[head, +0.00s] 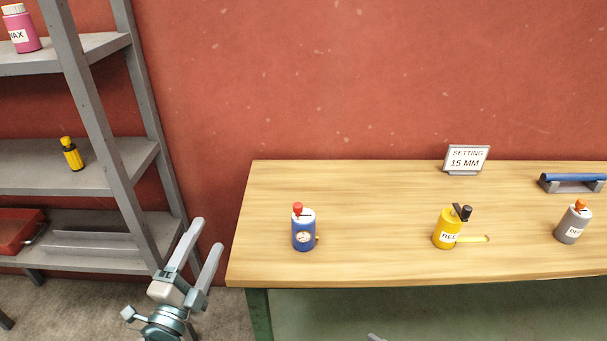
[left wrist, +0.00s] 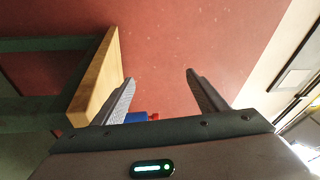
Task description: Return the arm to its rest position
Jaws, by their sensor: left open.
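My left gripper (head: 207,236) is open and empty, just off the left end of the workbench, with its fingers pointing up and to the right in the head view. In the left wrist view its two fingers (left wrist: 160,76) are spread apart with nothing held between them. A blue canister with a white top and red knob (head: 303,232) stands upright on the bench to the right of the gripper, apart from it. Part of a blue and red thing, seemingly this canister (left wrist: 138,117), shows low between the fingers in the left wrist view.
The wooden bench (head: 370,190) holds a yellow canister (head: 446,230), a grey canister (head: 572,224), a "SETTING 15 MM" sign (head: 467,158) and a blue bar on a grey holder (head: 575,181). A grey shelf (head: 75,155) with a yellow bottle (head: 71,155) stands left. The bench's left part is mostly clear.

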